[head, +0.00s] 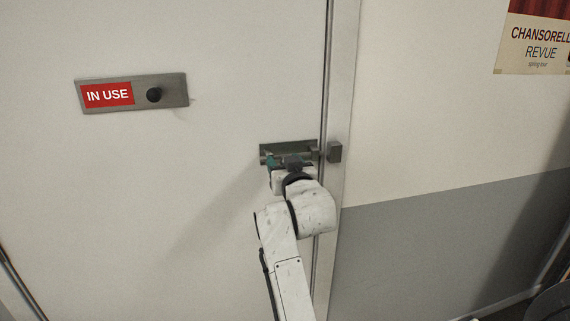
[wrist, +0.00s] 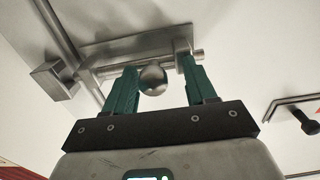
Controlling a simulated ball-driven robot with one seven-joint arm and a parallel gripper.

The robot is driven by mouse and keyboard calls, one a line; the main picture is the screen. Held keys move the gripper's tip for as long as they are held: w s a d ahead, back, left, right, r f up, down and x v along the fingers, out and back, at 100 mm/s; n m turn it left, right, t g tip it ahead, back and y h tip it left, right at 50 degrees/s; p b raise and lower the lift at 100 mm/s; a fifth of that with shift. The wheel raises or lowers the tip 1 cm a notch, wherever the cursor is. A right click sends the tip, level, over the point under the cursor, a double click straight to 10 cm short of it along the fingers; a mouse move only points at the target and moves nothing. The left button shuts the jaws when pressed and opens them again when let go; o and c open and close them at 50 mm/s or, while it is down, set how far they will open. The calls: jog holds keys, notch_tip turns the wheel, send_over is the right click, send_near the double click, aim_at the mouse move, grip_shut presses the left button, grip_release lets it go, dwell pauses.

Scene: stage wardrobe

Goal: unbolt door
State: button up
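A grey metal bolt (head: 288,148) is mounted on the white door (head: 200,40) near its right edge. Its keeper block (head: 334,151) sits on the frame, and it also shows in the wrist view (wrist: 53,80). The bolt's rod (wrist: 110,67) runs toward the keeper and appears to bridge the gap between door and frame. A round knob (wrist: 152,80) stands out from the rod. In the head view my gripper (head: 281,161) partly hides the bolt.
A metal plate (head: 176,90) with a red IN USE sign (head: 107,95) and a black knob (head: 154,95) is on the door at the left. A poster (head: 535,40) hangs on the wall at the upper right. The wall (head: 430,110) beside the frame is bare.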

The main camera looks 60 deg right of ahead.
jog(key=shift+s, duration=0.1)
jog(key=b+v, duration=0.3)
jog(key=v, duration=0.7)
jog(key=shift+s+a, duration=0.15)
jog(key=shift+a, duration=0.15)
jog(key=a+f+n+g+y, duration=0.25)
jog(key=a+f+y, duration=0.2)
jog(key=f, duration=0.65)
jog(key=a+f+n+g+y, duration=0.1)
jog(key=a+f+n+y, duration=0.4)
jog(key=f, duration=0.7)
jog(key=s+a+f+n+g+y, duration=0.1)
jog(key=s+a+f+g+y, duration=0.3)
jog(key=s+a+f, duration=1)
notch_tip(320, 180, down, 3)
jog(key=g, duration=0.3)
jog(key=shift+f+n, duration=0.2)
jog(key=shift+n, duration=0.15)
